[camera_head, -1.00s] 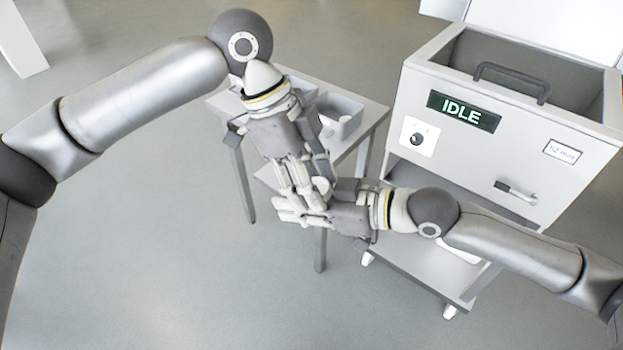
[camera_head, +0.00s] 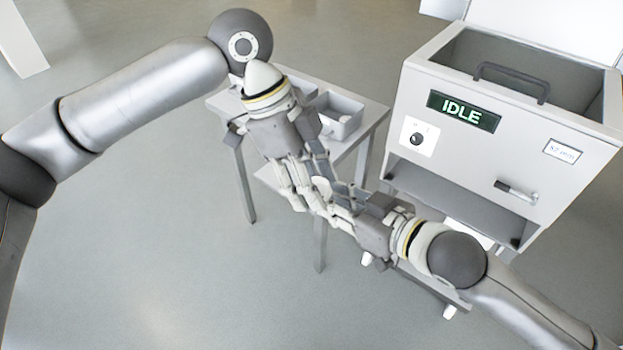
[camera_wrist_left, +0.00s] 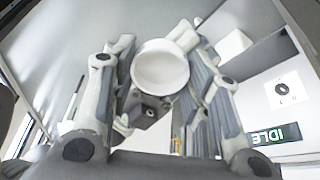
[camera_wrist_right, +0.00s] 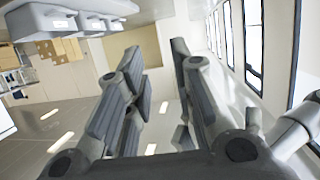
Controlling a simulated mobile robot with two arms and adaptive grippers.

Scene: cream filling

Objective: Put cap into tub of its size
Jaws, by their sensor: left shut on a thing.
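My left gripper (camera_head: 318,192) is shut on a round white cap, which shows in the left wrist view (camera_wrist_left: 160,68) between the fingers with its hollow side facing the camera. In the head view the cap is mostly hidden among the fingers. My right gripper (camera_head: 343,212) is just to the lower right of the left one, its fingers pointing toward it. In the right wrist view the right gripper (camera_wrist_right: 158,85) has its fingers spread with nothing between them. I cannot make out a tub for certain.
A grey bin (camera_head: 351,126) with something pale inside stands on a small table (camera_head: 374,112) behind my left gripper. A white machine (camera_head: 465,160) with an IDLE display (camera_head: 464,111) and a small size label (camera_head: 562,151) stands at right. Open floor lies at lower left.

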